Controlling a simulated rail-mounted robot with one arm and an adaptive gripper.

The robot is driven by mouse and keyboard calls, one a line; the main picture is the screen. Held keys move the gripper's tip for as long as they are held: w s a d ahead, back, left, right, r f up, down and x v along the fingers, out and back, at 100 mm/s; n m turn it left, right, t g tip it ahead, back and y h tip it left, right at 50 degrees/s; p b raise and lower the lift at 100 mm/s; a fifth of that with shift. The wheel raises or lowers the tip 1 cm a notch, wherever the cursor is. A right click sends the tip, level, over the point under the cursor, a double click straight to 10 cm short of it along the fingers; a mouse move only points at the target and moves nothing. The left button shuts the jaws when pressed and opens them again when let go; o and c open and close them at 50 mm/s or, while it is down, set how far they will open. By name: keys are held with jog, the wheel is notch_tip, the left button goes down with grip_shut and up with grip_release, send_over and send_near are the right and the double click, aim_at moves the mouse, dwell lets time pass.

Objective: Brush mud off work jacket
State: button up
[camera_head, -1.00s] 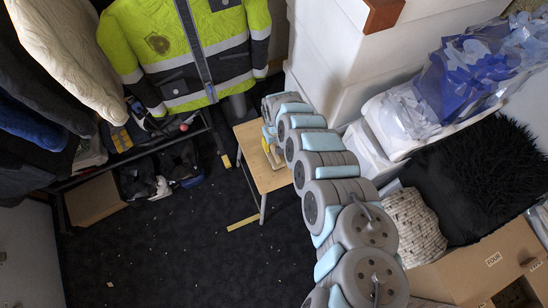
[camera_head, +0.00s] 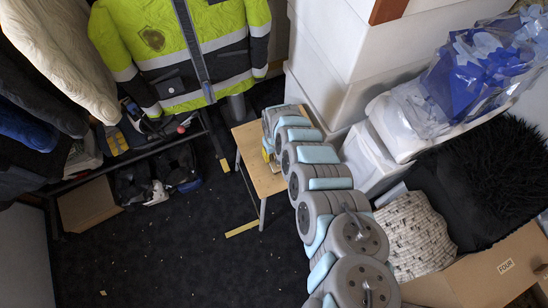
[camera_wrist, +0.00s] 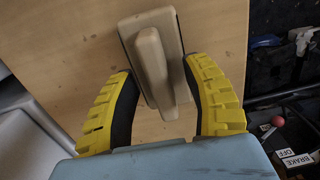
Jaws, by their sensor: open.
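A hi-vis yellow and dark grey work jacket (camera_head: 220,27) hangs upright at the back in the head view. A brown mud patch (camera_head: 152,39) shows on its chest, left of the zip. A beige brush (camera_wrist: 150,65), a flat block with a raised handle, lies on a wooden stool (camera_head: 267,184). The stool top also fills much of the wrist view (camera_wrist: 70,40). My gripper (camera_wrist: 158,67) is open, with its yellow fingers on either side of the brush handle. I cannot tell whether they touch it. In the head view my arm mostly hides the brush.
White boxes (camera_head: 340,60) stand behind and right of the stool. A black fluffy cushion (camera_head: 495,165), a patterned cushion (camera_head: 415,235) and a cardboard box (camera_head: 490,270) are at right. Clothes (camera_head: 60,60) and a low rack (camera_head: 130,160) are at left. The dark floor (camera_head: 180,255) is mostly clear.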

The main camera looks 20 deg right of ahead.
grip_shut()
jog(key=shift+w+r+p, duration=0.1)
jog(key=shift+r+p, duration=2.8)
jog(key=shift+r, duration=0.15)
